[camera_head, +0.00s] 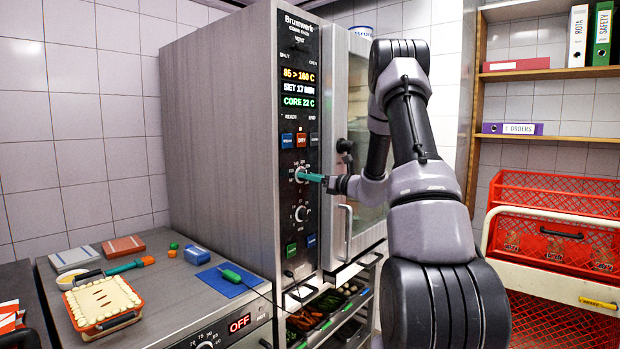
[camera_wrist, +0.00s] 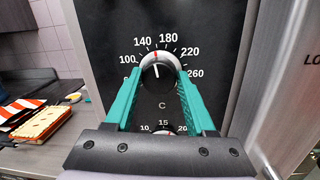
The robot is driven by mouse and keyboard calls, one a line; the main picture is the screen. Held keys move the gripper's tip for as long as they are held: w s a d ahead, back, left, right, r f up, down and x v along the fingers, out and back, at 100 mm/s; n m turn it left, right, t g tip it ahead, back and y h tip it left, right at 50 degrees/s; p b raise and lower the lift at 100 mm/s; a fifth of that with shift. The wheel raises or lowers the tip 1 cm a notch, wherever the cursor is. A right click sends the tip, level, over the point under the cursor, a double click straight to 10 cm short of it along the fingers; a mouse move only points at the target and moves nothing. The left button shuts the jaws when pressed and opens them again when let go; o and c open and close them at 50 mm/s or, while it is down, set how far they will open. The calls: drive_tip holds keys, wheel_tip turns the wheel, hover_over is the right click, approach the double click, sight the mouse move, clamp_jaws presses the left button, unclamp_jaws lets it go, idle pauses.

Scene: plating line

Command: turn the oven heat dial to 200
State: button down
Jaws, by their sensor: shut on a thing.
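In the head view the dial (camera_head: 299,174) is the upper of two knobs. My gripper (camera_wrist: 157,80) is shut on it, with one teal finger on each side. In the head view my gripper (camera_head: 312,178) reaches the panel from the right. The oven display (camera_head: 299,88) appears to read 85 > 160 C.
A lower dial (camera_head: 301,213) sits just under the heat dial. The oven door handle (camera_head: 346,230) is right of the panel, close to my arm. A counter (camera_head: 165,300) at left bears a pie dish (camera_head: 103,303) and a blue board (camera_head: 228,282).

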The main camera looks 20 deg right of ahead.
drive_tip(key=shift+f+m+t+h, duration=0.1)
drive_tip(key=shift+m+t+h, duration=0.15)
drive_tip(key=shift+m, duration=2.15)
drive_tip(key=shift+f+m+t+h, duration=0.15)
drive_tip(key=shift+m+h, duration=0.1)
drive_tip(key=shift+m, duration=2.15)
drive_tip(key=shift+r, duration=0.1)
drive_tip(key=shift+c, duration=1.2)
unclamp_jaws()
drive_tip(key=v, duration=1.1)
drive_tip(key=shift+a, duration=0.1)
